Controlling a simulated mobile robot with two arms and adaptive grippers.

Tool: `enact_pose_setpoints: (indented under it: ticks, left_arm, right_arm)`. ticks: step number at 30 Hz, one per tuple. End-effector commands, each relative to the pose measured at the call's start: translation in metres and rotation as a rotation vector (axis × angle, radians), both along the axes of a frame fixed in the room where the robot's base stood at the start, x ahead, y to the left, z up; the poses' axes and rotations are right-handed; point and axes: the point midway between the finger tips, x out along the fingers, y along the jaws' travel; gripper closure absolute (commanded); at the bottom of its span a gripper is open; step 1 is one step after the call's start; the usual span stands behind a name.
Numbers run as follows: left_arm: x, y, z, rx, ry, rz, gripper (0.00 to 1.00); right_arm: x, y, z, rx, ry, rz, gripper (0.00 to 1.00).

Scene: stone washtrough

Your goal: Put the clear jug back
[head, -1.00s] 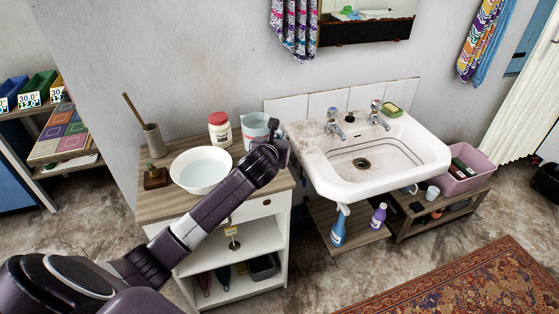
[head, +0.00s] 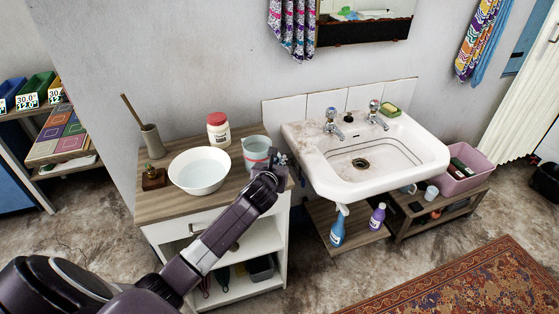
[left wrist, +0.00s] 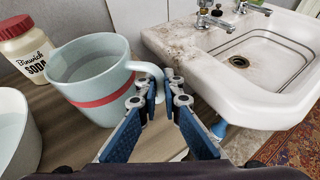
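The clear jug (head: 256,150) is a pale, see-through blue jug with a red band and a side handle. It is upright at the right part of the wooden cabinet top, either on it or just above it; I cannot tell which. In the left wrist view the jug (left wrist: 92,78) fills the left side, its handle between my fingers. My left gripper (head: 279,160) is at the jug's right side; in the left wrist view its fingertips (left wrist: 163,88) are close together on the handle. My right gripper is not in view.
On the cabinet top (head: 160,205) a white bowl (head: 199,170) is left of the jug, with a soda jar (head: 218,130) behind. A brush holder (head: 151,141) and brown bottle (head: 153,178) stand further left. The white sink (head: 370,155) is close on the right.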

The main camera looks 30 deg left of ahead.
Motion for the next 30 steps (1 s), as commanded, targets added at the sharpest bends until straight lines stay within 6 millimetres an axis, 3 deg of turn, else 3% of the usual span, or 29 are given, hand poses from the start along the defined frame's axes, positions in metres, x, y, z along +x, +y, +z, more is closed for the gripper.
enact_pose_setpoints:
  ticks: [5, 17, 30]
  left_arm:
    - [0.0, 0.0, 0.0, 0.0, 0.0, 0.0, 0.76]
    - [-0.004, -0.001, 0.004, 0.001, -0.001, -0.001, 0.76]
    - [-0.063, -0.021, 0.029, 0.003, 0.0, -0.001, 0.76]
  right_arm:
    - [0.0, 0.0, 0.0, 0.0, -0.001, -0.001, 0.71]
    - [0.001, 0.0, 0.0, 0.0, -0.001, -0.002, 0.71]
    - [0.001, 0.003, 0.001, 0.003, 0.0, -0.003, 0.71]
